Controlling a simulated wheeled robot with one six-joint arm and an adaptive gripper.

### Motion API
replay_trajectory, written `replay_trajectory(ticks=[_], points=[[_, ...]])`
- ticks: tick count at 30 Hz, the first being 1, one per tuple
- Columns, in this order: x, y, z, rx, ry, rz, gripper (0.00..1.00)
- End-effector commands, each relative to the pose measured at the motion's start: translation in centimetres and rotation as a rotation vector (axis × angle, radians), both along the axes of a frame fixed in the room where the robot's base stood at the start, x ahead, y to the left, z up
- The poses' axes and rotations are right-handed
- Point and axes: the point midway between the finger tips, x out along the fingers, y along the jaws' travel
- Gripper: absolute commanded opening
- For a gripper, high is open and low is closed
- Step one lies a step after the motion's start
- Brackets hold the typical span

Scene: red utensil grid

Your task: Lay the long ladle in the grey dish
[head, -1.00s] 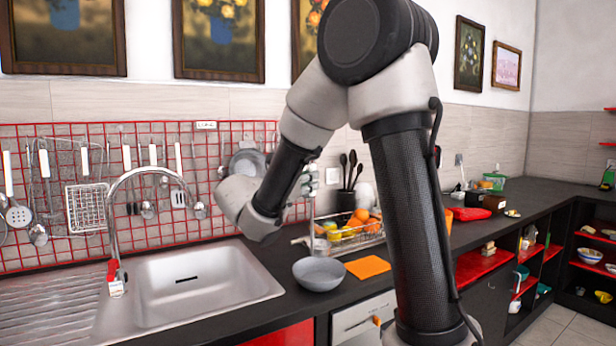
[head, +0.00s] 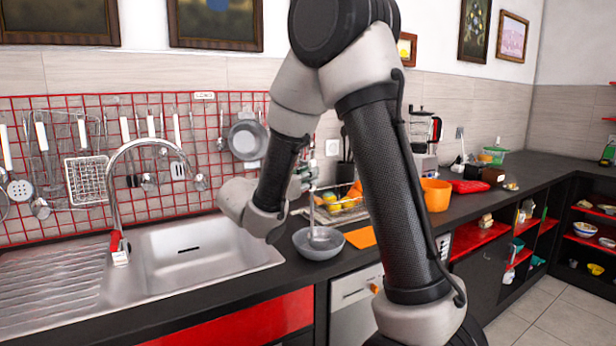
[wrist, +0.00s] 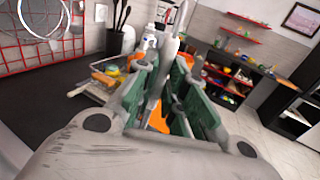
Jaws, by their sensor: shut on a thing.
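The grey dish (head: 306,250) is a round bowl on the dark counter, right of the sink. The long ladle (head: 312,212) hangs upright from my gripper (head: 303,180), its metal bowl end low inside the dish's outline. I cannot tell whether it touches the dish's bottom. My gripper is shut on the ladle's handle, above the dish, and is partly hidden behind my arm. In the wrist view, the ladle's pale handle (wrist: 171,46) stands between the green-padded fingers of my gripper (wrist: 165,92). The dish is not clearly visible there.
An orange cloth (head: 360,237) lies just right of the dish, with a wire fruit rack (head: 345,212) behind. The sink (head: 205,262) and its tall tap (head: 112,200) are to the left. A red wall grid (head: 75,150) holds utensils and a pan.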

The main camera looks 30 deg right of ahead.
Motion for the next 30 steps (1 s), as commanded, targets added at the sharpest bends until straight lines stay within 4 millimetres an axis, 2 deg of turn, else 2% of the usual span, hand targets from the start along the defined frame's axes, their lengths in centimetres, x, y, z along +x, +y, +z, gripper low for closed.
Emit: replay_trajectory(ticks=[30], points=[[0.0,0.0,-1.0,0.0,0.0,0.0,0.0]])
